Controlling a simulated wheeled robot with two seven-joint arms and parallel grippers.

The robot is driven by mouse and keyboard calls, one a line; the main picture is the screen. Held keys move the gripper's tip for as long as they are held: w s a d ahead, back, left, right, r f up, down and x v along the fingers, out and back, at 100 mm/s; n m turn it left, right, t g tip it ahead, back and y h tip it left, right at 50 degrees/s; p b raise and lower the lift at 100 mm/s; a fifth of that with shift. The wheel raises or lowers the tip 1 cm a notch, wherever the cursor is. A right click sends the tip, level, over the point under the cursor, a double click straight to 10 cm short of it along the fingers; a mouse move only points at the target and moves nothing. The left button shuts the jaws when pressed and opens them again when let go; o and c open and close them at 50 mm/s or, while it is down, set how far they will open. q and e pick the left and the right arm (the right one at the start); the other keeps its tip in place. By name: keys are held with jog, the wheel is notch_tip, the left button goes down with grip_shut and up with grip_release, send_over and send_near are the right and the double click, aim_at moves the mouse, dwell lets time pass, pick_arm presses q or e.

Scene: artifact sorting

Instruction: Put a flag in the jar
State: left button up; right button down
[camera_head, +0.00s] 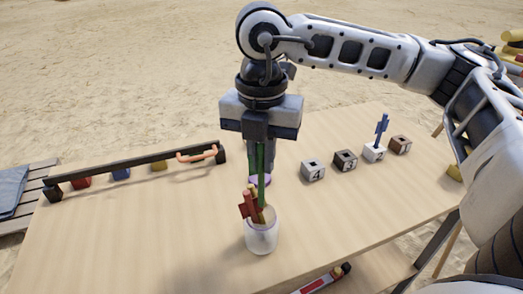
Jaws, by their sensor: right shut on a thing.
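My right gripper (258,138) is shut on a green flag (262,170) and points straight down above the jar. The flag hangs upright, its lower end at the jar's mouth; I cannot tell whether it is inside the rim. The clear jar (262,240) stands on the table near the front. A red flag (247,206) and a yellow one (258,213) stand tilted in the jar. A blue flag (382,130) stands in the white block marked 2 (375,154). My left gripper is not in view.
More numbered blocks stand in a row: white 4 (313,171), dark 3 (345,161) and a brown one (400,146). The table's front left is clear.

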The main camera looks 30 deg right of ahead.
dwell(0.8)
jog(key=shift+f+b, duration=0.2)
jog(key=shift+b, duration=0.1)
jog(key=shift+f+b, duration=2.25)
jog(key=shift+f, duration=0.1)
jog(key=c, duration=1.4)
grip_release()
jog(key=shift+o, duration=0.2)
